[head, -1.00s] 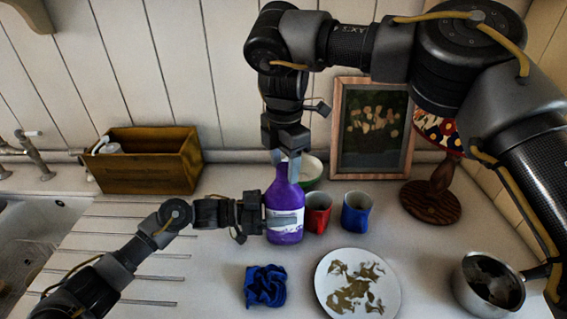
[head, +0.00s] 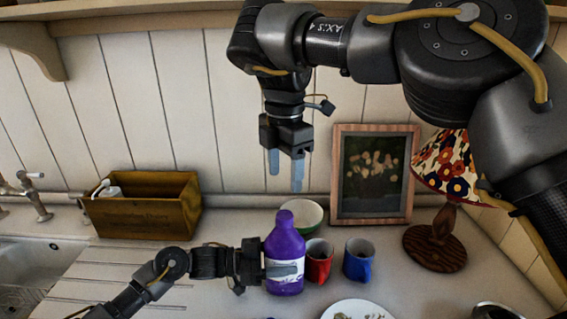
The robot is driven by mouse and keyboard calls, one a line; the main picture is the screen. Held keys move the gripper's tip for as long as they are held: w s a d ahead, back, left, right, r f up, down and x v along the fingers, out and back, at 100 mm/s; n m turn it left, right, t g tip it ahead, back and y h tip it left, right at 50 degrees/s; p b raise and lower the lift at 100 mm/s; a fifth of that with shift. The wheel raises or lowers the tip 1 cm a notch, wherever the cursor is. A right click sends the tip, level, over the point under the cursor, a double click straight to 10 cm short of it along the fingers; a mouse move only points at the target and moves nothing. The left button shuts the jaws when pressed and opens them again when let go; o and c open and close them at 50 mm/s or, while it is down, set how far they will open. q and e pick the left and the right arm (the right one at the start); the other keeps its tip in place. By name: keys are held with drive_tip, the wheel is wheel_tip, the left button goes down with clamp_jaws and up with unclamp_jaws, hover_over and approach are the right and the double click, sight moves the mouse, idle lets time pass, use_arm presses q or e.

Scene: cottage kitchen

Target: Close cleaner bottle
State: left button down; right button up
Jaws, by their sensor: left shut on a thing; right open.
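The purple cleaner bottle (head: 286,252) stands upright on the counter in the middle of the head view, with a white label on its front. A purple rounded top, which looks like a cap, sits on its neck; I cannot tell how tightly it is on. My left gripper (head: 282,268) is shut on the bottle's body from the left, one finger lying across the label. My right gripper (head: 285,178) hangs above the bottle, fingers pointing down, open and empty. Its fingertips are apart from the bottle top.
A green-and-white bowl (head: 306,211) stands behind the bottle. Red (head: 318,266) and blue (head: 358,265) mugs stand close to its right. A framed picture (head: 371,175), lamp (head: 436,246) and wooden box (head: 145,214) line the back. A white plate (head: 338,307) lies in front.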

drive_tip(key=shift+r, duration=0.85)
use_arm(q)
drive_tip(key=shift+c, duration=2.1)
unclamp_jaws()
drive_tip(key=shift+a, duration=0.1)
use_arm(e)
drive_tip(key=shift+f, duration=0.1)
use_arm(q)
drive_tip(key=shift+a+f, duration=0.1)
drive_tip(key=shift+a, duration=0.2)
use_arm(e)
wheel_tip(320, 180, down, 3)
drive_tip(key=b, duration=0.3)
drive_tip(key=shift+f, duration=0.1)
use_arm(q)
drive_tip(key=a, duration=1)
drive_tip(key=shift+s+b, duration=0.3)
drive_tip(key=shift+s, duration=0.15)
use_arm(e)
drive_tip(key=shift+f, duration=0.1)
